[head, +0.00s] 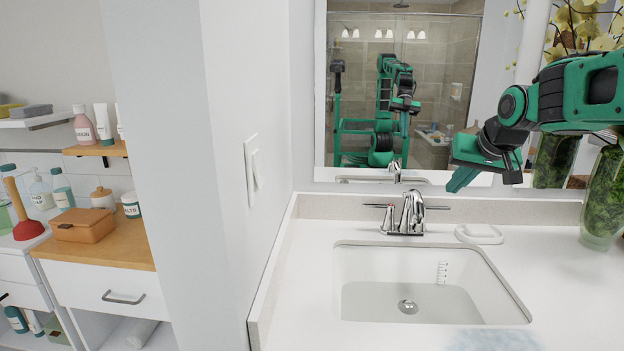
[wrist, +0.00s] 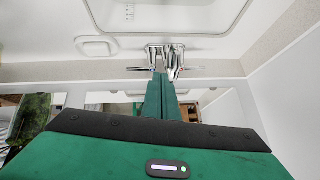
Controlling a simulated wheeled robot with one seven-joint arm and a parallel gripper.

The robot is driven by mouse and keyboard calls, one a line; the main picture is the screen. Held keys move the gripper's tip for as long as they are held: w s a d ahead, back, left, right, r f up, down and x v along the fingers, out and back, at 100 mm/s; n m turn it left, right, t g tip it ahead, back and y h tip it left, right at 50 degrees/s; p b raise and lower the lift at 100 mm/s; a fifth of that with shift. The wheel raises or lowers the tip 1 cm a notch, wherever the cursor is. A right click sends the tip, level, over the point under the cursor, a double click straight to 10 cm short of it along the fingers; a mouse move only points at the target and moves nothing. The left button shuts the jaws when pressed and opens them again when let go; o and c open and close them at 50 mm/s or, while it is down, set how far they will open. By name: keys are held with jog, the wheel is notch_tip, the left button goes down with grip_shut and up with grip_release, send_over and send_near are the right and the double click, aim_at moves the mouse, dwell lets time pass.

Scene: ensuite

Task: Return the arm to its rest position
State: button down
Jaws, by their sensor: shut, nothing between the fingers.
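My green arm reaches in from the right in the head view. My gripper (head: 484,181) hangs above the back of the counter, to the right of the faucet (head: 408,214) and in front of the mirror.
A white soap dish (head: 479,234) lies on the counter (head: 570,290) below my gripper. A glass vase (head: 603,200) with greenery stands at the right under my arm. The mirror (head: 440,60) is behind. A wall (head: 245,80) with a switch stands left.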

jog(key=s+d+f+m+g, duration=0.1)
jog(key=s+f, duration=0.4)
jog(key=s, duration=0.7)
jog(key=s+d+f+m+g, duration=0.2)
jog(key=s+d+f+g, duration=0.2)
jog(key=s, duration=0.9)
jog(key=s+d+f+m+g, duration=0.1)
jog(key=s+d+f+g, duration=0.1)
jog(key=s+f, duration=0.6)
jog(key=s+g, duration=0.1)
jog(key=s, duration=0.4)
jog(key=shift+s+d, duration=0.15)
jog(key=shift+d, duration=0.05)
jog(key=shift+w+f, duration=0.25)
jog(key=shift+w, duration=0.35)
